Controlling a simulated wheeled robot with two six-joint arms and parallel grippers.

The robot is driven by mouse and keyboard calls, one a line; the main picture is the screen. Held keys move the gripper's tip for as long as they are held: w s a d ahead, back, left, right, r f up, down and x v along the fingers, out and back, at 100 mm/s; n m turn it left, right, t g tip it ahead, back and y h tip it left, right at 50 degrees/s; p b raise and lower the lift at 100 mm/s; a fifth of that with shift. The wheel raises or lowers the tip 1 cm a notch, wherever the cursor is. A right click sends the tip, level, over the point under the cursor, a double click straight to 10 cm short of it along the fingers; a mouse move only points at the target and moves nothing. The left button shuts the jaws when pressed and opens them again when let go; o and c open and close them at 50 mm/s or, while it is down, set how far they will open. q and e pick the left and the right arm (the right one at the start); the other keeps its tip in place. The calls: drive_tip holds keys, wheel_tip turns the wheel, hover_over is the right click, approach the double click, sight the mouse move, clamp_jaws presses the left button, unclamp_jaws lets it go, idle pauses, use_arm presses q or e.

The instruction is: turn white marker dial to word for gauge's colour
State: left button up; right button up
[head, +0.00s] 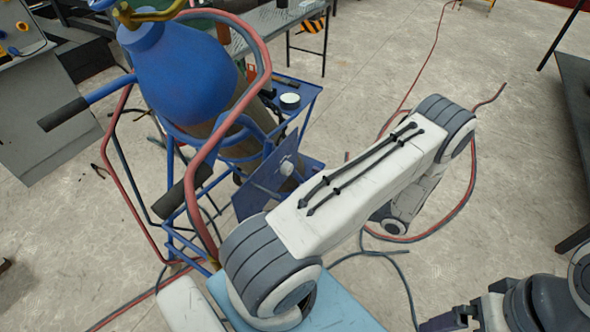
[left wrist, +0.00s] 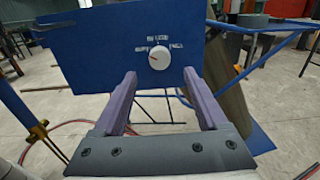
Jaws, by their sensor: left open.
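The white marker dial (left wrist: 159,57) sits on a blue panel (left wrist: 90,50) in the left wrist view. Small words stand at its left, top and right, too blurred to read surely. Its reddish mark points left and slightly up, toward the left word. The dial also shows in the head view (head: 287,168). My left gripper (left wrist: 159,75) is open and empty, its purple fingers in front of the panel on either side below the dial, apart from it. In the head view my own arm hides it. My right gripper (head: 450,321) is partly cut off at the lower right. No gauge face is readable.
A blue gas cylinder (head: 185,70) stands on a blue cart with dark handles and red hoses around it. Hoses (head: 405,285) lie on the floor. A dark table (head: 572,120) is at the right.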

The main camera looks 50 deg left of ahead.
sight(291, 170)
use_arm(q)
drive_tip(key=x, duration=0.6)
drive_tip(key=shift+a, duration=0.2)
drive_tip(key=shift+c, duration=0.2)
clamp_jaws()
